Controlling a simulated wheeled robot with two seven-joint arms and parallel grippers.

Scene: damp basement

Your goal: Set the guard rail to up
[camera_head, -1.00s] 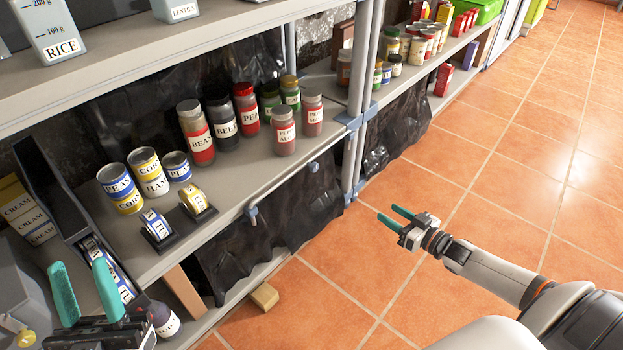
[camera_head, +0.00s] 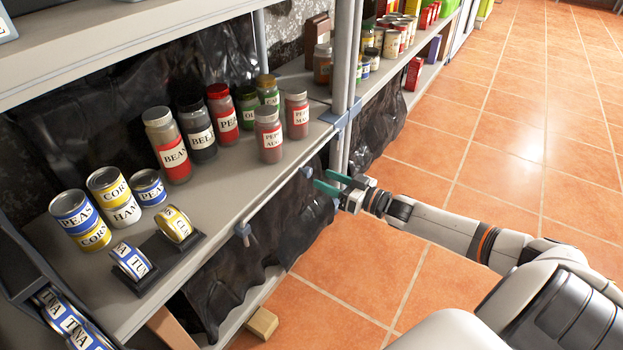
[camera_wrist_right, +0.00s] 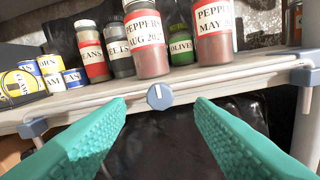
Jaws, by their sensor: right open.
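The guard rail (camera_head: 273,200) is a thin grey rod lying low along the front edge of the middle shelf. In the right wrist view a round blue knob (camera_wrist_right: 160,97) with a white mark stands at the shelf edge, centred between my fingers. My right gripper (camera_head: 321,178) is open and empty, its teal fingertips just in front of the right fitting. I cannot tell whether they touch it. My left gripper is out of view.
Several jars (camera_head: 172,155) and cans (camera_head: 77,215) stand on the shelf behind the rail. A blue-clamped upright post (camera_head: 343,80) rises close to my right gripper. Black plastic sheeting (camera_head: 235,280) hangs below the shelf. The tiled floor (camera_head: 350,285) is open at the right.

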